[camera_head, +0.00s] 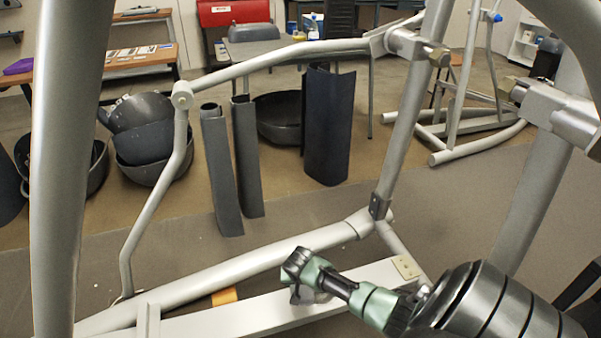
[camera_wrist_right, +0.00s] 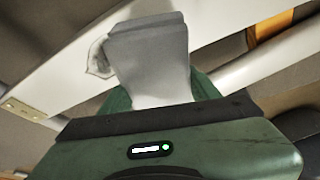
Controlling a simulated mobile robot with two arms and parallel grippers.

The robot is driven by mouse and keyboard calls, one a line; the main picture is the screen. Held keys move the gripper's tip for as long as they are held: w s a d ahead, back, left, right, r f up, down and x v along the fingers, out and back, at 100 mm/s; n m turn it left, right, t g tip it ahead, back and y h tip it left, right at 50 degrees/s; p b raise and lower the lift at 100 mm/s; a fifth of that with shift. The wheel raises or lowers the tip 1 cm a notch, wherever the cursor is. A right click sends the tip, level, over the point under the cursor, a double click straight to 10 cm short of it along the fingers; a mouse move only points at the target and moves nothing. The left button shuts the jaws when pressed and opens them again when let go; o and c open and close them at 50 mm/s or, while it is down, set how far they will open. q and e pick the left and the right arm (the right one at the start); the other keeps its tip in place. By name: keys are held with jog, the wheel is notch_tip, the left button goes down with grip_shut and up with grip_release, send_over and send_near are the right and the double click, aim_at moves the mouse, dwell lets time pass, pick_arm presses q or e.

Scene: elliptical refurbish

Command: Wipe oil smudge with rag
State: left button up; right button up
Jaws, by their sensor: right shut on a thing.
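My right gripper (camera_head: 300,278) reaches in from the lower right in the head view, over the pale flat beam of the elliptical frame. A bit of the rag shows under the gripper in the head view (camera_head: 312,296). My left gripper is out of view.
The elliptical's grey tubes (camera_head: 70,150) stand close at left and right. A round lower tube (camera_head: 230,272) runs behind the beam, with an orange piece (camera_head: 225,296) near it. Dark covers (camera_head: 328,125) and bowl-like shells (camera_head: 150,150) stand on the floor behind.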

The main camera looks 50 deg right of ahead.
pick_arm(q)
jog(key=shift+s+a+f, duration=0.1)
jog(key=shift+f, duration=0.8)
